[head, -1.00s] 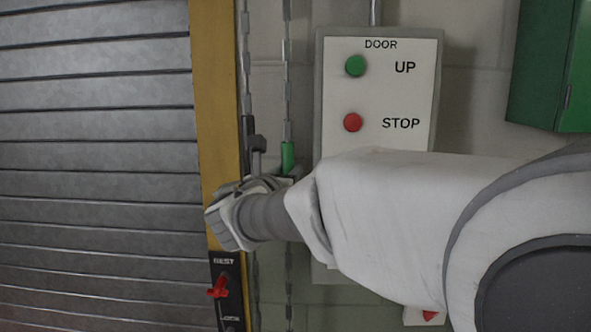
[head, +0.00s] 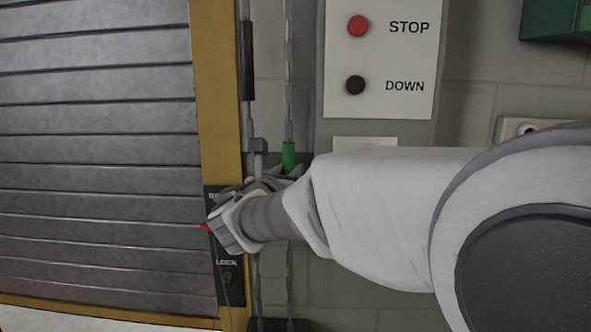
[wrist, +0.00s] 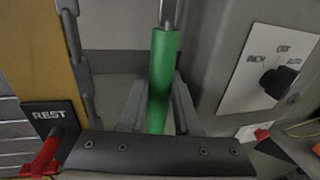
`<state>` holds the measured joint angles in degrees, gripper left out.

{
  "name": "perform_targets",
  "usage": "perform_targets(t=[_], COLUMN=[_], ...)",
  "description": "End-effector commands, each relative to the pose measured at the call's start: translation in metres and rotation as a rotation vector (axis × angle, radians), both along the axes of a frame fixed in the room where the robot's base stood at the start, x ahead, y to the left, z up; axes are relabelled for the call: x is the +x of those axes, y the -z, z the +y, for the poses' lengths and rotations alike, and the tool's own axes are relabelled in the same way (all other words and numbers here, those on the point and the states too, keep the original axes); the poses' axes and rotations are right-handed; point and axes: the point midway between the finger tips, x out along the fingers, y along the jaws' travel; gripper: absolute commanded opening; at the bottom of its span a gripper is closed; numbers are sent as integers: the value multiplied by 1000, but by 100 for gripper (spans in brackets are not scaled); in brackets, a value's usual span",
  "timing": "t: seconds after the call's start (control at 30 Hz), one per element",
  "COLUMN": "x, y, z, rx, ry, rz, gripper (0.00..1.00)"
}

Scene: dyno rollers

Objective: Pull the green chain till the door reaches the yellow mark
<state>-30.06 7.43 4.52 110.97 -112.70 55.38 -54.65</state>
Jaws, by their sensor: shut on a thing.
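The green sleeve of the chain (head: 289,155) hangs upright right of the door post in the head view. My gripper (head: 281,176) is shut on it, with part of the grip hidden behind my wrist. In the wrist view the green sleeve (wrist: 162,75) runs between the two fingers of my gripper (wrist: 160,104). The grey slatted door (head: 95,150) fills the left of the head view. Its tan bottom edge (head: 100,311) shows at the lower left, with a pale strip below it. I cannot make out a separate yellow mark on the yellow post (head: 218,100).
A second chain strand with a black sleeve (head: 247,60) hangs left of the green one. A button panel (head: 380,60) and a switch plate with a black knob (wrist: 279,80) stand to the right.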

Motion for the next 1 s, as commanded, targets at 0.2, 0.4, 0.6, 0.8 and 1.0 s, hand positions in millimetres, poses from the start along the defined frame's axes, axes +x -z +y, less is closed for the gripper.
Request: perform_targets(t=[0.2,0.4,0.6,0.8,1.0], x=[0,0,0,0,0], y=[4,3,2,1,1], z=[0,0,0,0,1], rx=[-1,0,0,1,1], ry=[0,0,0,0,0], rz=[9,7,4,3,2], gripper=[0,52,60,60,60])
